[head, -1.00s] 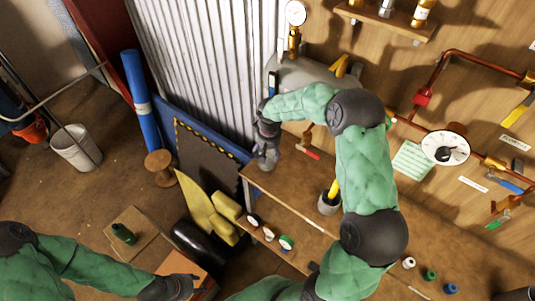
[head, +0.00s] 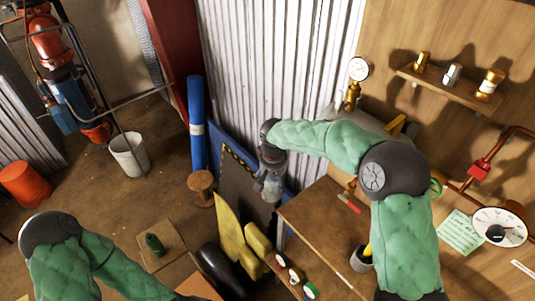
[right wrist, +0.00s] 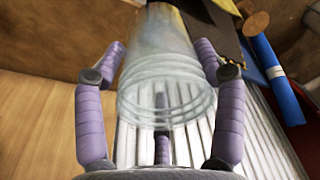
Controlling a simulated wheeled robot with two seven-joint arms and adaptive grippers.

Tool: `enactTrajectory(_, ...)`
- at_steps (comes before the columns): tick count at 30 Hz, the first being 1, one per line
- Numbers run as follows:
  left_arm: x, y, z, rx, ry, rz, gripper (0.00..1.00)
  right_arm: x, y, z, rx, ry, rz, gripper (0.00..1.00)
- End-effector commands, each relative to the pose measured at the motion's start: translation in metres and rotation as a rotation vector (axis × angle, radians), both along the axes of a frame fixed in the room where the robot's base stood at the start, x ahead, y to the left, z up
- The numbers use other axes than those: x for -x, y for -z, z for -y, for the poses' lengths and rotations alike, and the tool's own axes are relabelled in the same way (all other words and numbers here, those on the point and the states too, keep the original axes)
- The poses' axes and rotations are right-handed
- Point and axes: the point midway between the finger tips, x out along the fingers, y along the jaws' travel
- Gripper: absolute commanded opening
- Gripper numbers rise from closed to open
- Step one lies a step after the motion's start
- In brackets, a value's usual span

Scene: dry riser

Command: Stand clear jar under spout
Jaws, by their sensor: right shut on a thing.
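The clear jar (head: 269,186) hangs in my right gripper (head: 271,170), in front of the white corrugated sheet and just left of the bench's corner. In the right wrist view the jar (right wrist: 165,85) sits between the purple fingers of the gripper (right wrist: 161,52), its ringed neck towards the palm. Those fingers are closed around it. A brass tap with a red lever (head: 349,203), perhaps the spout, is below the grey tank (head: 362,122), right of the jar and apart from it. My left arm enters at lower left; its gripper is outside the frame.
A pressure gauge (head: 358,69) stands above the tank. A blue roll (head: 197,125), a wooden stool (head: 201,184) and yellow pieces (head: 230,238) stand left of the bench.

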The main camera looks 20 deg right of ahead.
Motion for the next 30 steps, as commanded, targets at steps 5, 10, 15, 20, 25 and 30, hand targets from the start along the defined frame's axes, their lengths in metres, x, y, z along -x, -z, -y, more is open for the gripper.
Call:
enactTrajectory(5, 0.000, 0.003, 0.000, 0.000, 0.000, 0.000, 0.40, 0.003, 0.007, -0.003, 0.004, -0.007, -0.002, 0.33)
enactTrajectory(10, 0.000, 0.020, 0.000, 0.000, 0.000, 0.000, 0.40, 0.024, 0.055, -0.002, 0.017, -0.052, -0.003, 0.33)
enactTrajectory(15, 0.000, 0.039, 0.000, 0.000, 0.000, 0.000, 0.40, 0.056, 0.110, -0.005, 0.019, -0.121, -0.002, 0.33)
enactTrajectory(20, 0.000, 0.050, 0.000, 0.000, 0.000, 0.000, 0.40, 0.081, 0.143, -0.009, 0.008, -0.173, -0.001, 0.33)
enactTrajectory(25, 0.000, 0.053, 0.000, 0.000, 0.000, 0.000, 0.40, 0.092, 0.155, -0.012, 0.000, -0.195, 0.001, 0.33)
enactTrajectory(30, 0.000, 0.052, 0.000, 0.000, 0.000, 0.000, 0.40, 0.092, 0.154, -0.012, -0.001, -0.197, 0.003, 0.33)
